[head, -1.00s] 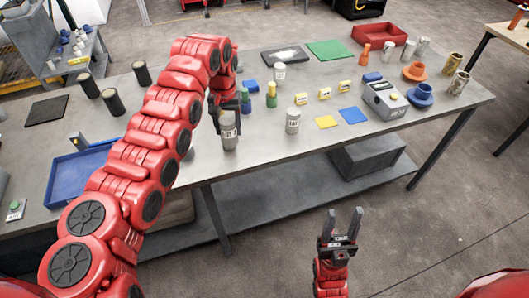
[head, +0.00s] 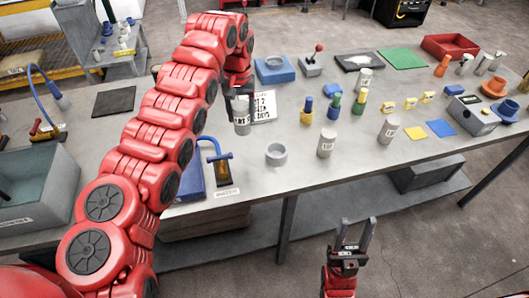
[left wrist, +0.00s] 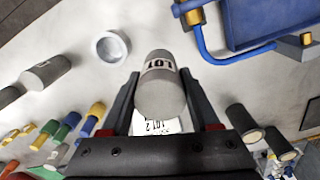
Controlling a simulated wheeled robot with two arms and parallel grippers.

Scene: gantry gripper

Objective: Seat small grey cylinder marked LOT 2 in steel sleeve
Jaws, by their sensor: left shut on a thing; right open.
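My left gripper (head: 240,92) is shut on a small grey cylinder (head: 242,117) and holds it roughly upright above the table. In the left wrist view the cylinder (left wrist: 161,95) sits between the two fingers (left wrist: 160,105), with dark lettering like "LOT" on its label; a number cannot be read clearly. The steel sleeve (head: 276,153), a short open ring, stands on the table to the right of and nearer than the held cylinder, apart from it. It also shows in the left wrist view (left wrist: 110,47), its opening empty. My right gripper (head: 356,235) is open and empty in front of the table.
Labelled grey cylinders (head: 326,143) (head: 388,130) stand to the sleeve's right.

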